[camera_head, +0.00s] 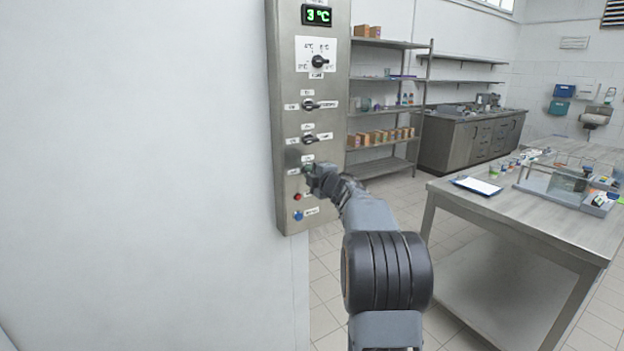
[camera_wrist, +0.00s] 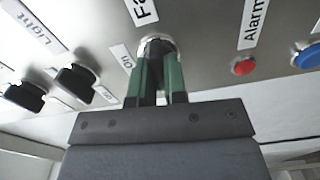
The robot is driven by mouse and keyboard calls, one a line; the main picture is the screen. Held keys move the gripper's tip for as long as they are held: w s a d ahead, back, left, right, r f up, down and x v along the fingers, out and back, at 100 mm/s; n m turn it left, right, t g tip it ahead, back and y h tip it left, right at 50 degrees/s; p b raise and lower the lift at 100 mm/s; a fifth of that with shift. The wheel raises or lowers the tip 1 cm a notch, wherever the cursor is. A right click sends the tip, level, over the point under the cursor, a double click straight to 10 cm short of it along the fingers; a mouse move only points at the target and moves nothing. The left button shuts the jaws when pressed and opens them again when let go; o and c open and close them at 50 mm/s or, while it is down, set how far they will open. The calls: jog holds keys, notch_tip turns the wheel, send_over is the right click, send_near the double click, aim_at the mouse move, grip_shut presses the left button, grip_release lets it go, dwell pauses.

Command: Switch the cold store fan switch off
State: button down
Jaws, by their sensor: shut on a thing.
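The steel control panel (camera_head: 285,130) hangs on the white wall. Its third rotary switch down is hidden by my gripper (camera_head: 312,174) in the head view. In the wrist view my gripper (camera_wrist: 158,78) has its two green fingers shut on the fan switch (camera_wrist: 157,43), under a label starting "Fa". Only its round metal collar shows; the knob is between the fingers, so I cannot tell which way it points. An "On" label (camera_wrist: 124,59) sits to its left in the wrist view.
The light switch (camera_wrist: 75,80) and another black knob (camera_wrist: 25,96) are left of my fingers. The red alarm button (camera_wrist: 244,67) and a blue button (camera_wrist: 308,55) are right. A steel table (camera_head: 500,205) and shelves (camera_head: 390,42) stand at the right.

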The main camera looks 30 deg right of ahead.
jog(key=shift+f+n+b, duration=0.1)
jog(key=shift+n+b, duration=0.2)
jog(key=shift+n, duration=0.2)
dwell(0.3)
jog(key=c, duration=1.2)
grip_release()
jog(key=shift+o, duration=0.2)
jog(key=shift+s, duration=0.1)
jog(key=s+b, duration=0.1)
jog(key=s, duration=1.2)
jog(key=shift+s, duration=0.3)
